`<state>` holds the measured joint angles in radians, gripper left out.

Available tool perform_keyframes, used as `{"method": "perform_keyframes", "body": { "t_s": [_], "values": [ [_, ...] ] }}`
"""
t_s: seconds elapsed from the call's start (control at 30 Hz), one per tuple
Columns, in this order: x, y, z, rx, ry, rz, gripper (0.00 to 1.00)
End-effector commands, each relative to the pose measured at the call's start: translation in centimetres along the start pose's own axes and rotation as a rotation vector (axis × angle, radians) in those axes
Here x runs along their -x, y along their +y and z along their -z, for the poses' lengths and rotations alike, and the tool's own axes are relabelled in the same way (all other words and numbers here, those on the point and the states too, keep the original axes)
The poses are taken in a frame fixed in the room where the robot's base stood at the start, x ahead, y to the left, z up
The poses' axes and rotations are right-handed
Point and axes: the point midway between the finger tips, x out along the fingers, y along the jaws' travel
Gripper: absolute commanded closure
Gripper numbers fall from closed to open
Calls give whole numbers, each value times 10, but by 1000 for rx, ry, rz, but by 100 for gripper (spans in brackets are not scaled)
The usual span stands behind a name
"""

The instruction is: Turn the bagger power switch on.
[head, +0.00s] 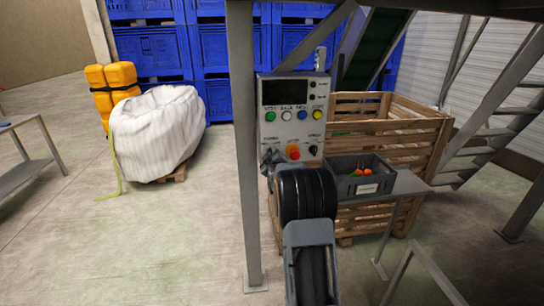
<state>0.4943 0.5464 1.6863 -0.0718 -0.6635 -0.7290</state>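The grey control panel (291,115) is mounted beside a steel post, with a dark display at its top. The lower row has a red button on a yellow ring (293,152) and a black knob (313,151) at right. My arm rises from the bottom of the view to the panel's lower edge. My gripper (270,157) appears to be at the panel's lower left corner. It covers the control there, so that switch and its position are hidden. The labels are too small to read surely.
The steel post (244,150) stands just left of the panel. A grey crate (347,188) with orange and green items sits on a metal shelf to the right. A wooden crate (400,130) stands behind. Open floor lies to the left, before a white sack (155,130).

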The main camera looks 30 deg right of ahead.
Motion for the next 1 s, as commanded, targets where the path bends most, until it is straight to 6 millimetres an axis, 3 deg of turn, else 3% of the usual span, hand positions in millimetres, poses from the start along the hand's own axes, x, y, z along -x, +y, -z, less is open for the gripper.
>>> {"method": "perform_keyframes", "body": {
  "t_s": [0.23, 0.6, 1.0],
  "values": [
    [0, 0, 0, 0, 0, 0, 64],
    [0, 0, 0, 0, 0, 0, 99],
    [0, -1, -2, -35, -1, 0, 100]
  ]
}}
